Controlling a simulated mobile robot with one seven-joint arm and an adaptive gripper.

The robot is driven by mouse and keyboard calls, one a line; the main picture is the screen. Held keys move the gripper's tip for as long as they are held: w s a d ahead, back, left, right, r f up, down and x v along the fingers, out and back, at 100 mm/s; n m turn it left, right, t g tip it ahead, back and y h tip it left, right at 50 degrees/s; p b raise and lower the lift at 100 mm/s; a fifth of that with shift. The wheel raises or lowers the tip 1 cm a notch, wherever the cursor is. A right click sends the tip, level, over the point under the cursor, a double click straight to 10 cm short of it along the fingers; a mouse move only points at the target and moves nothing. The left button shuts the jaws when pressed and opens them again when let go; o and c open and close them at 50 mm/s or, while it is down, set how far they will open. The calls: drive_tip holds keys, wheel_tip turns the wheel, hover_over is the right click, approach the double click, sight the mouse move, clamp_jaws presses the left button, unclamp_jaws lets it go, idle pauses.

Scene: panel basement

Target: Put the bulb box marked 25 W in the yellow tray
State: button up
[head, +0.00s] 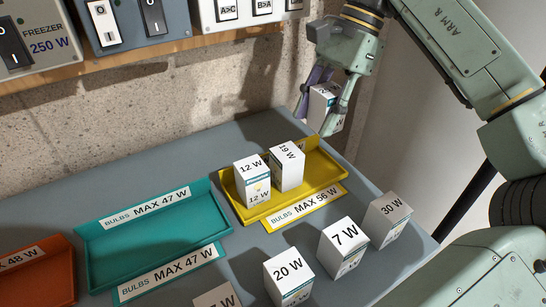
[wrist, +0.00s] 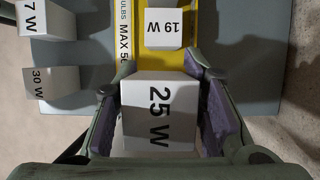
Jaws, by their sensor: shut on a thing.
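My gripper (head: 325,105) is shut on the white bulb box marked 25 W (wrist: 158,110), with a purple-padded finger on each side of it. In the head view this box (head: 321,108) is held in the air above the right end of the yellow tray (head: 325,170). The yellow tray is labelled BULBS MAX 56 W. A 12 W box (head: 252,180) and a 19 W box (head: 287,166) stand upright in the tray. The 19 W box also shows in the wrist view (wrist: 165,28), just beyond the held box.
A 30 W box (head: 388,219), a 7 W box (head: 343,247) and a 20 W box (head: 288,277) stand in front of the yellow tray. A teal tray (head: 150,250) and an orange tray (head: 40,285) lie to the left, with switch panels (head: 140,20) on the wall behind.

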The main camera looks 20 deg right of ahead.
drive_tip(key=shift+w+f, duration=0.25)
hover_over(305, 173)
drive_tip(key=d, duration=0.2)
drive_tip(key=f, duration=0.5)
drive_tip(key=shift+a, duration=0.25)
wheel_tip(305, 173, down, 4)
drive_tip(key=shift+w+r+p, duration=0.1)
drive_tip(key=shift+r+p, duration=0.05)
drive_tip(key=shift+p, duration=0.45)
drive_tip(key=shift+f, duration=0.35)
drive_tip(key=shift+f+b, duration=0.2)
drive_tip(key=shift+b, duration=0.1)
drive_tip(key=o, duration=0.9)
drive_tip(key=shift+c, duration=0.2)
drive_tip(key=shift+r, duration=0.2)
